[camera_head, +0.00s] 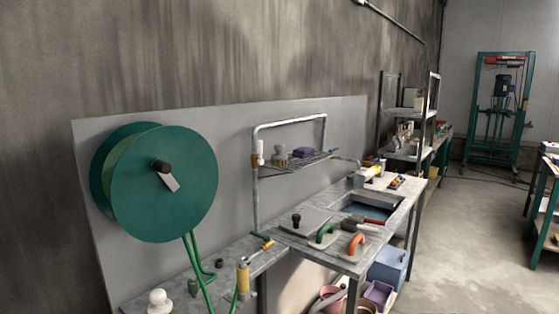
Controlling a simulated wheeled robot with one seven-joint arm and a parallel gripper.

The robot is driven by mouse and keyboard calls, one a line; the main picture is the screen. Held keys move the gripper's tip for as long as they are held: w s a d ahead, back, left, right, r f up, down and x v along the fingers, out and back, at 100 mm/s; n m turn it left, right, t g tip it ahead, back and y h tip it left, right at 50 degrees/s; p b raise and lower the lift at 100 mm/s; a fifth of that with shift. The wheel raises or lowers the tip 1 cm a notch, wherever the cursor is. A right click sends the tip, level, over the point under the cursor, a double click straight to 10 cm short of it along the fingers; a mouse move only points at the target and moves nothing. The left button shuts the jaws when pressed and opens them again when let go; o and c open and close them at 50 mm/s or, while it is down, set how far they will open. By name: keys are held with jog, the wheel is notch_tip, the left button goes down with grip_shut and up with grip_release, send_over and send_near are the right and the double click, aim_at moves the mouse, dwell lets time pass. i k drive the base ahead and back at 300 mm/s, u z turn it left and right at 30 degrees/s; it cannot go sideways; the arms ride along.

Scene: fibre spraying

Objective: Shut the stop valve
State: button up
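I cannot clearly make out the stop valve. A small yellow-and-green fitting (262,244) lies at the bench corner, but I cannot tell whether it is the valve or which way it is turned. A green hose reel (190,205) with a crank is on the grey wall panel at the left. Green hose (197,265) hangs from it to the bench. A yellow cylindrical tool (243,278) stands below the fitting, and a white rounded knob-like thing (159,300) is at the bottom left. My gripper is not in view.
A grey workbench (330,259) bears trowels with green and orange handles. Bins (390,266) are underneath. A tall rack (405,143) and a green press frame (494,110) stand further back.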

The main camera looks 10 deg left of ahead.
aim_at(260, 162)
jog(key=z, duration=0.65)
jog(key=i, duration=1.45)
jog(key=u, duration=0.5)
